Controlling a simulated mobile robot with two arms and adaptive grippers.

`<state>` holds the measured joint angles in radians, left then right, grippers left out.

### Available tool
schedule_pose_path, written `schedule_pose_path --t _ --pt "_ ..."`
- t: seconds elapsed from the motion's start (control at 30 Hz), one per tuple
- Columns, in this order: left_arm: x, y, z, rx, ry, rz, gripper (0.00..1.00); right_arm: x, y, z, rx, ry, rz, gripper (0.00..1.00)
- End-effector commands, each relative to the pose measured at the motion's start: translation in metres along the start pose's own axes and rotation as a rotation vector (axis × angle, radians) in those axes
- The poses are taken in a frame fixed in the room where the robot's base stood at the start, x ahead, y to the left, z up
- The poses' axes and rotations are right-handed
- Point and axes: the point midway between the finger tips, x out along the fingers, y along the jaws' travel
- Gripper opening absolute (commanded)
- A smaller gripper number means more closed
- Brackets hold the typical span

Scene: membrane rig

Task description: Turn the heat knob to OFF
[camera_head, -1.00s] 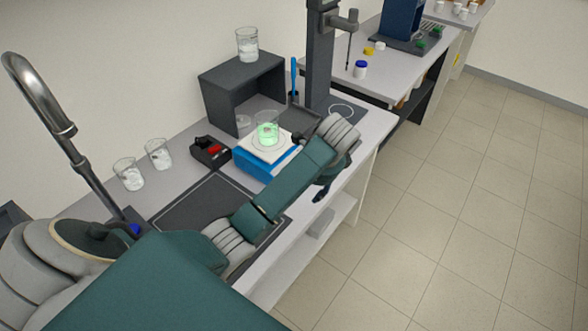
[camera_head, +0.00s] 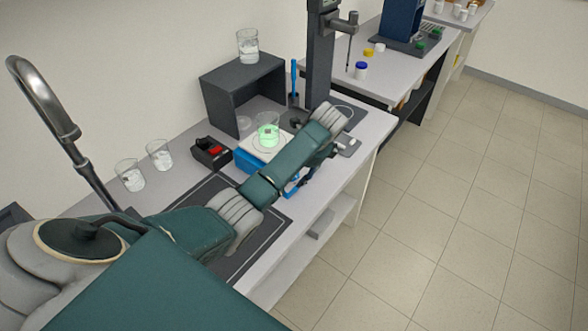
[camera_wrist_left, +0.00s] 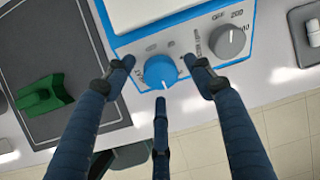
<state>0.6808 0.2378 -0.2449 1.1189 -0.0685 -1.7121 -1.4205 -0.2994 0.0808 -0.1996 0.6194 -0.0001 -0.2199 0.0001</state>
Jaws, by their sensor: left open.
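The blue and white hotplate (camera_head: 246,163) stands on the bench with a glowing green beaker (camera_head: 268,134) on top. In the left wrist view its front panel has a blue knob (camera_wrist_left: 160,72) and a grey knob (camera_wrist_left: 230,40). A white line on the blue knob points down the picture. My right gripper is out of view.
A black device with a red part (camera_head: 211,152) stands left of the hotplate, near two beakers (camera_head: 130,174). A dark open box (camera_head: 222,95) stands behind. In the left wrist view a green object (camera_wrist_left: 44,94) lies on the dark mat (camera_wrist_left: 70,25).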

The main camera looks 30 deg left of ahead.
Motion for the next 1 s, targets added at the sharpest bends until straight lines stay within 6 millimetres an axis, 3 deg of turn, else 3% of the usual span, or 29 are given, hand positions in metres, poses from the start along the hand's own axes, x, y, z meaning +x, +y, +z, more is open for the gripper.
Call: schedule_pose_path --t 0.37,0.6,1.0 --pt "0.0067 0.0 -0.0004 -0.001 0.001 -0.001 0.54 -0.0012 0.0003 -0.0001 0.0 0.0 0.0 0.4" --pt "0.0064 -0.0001 -0.0006 -0.001 0.001 -0.001 0.1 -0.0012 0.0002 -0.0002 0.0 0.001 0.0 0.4" --pt "0.0059 -0.0002 -0.0011 -0.071 0.003 -0.018 0.1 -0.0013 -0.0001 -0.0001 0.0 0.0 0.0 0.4"
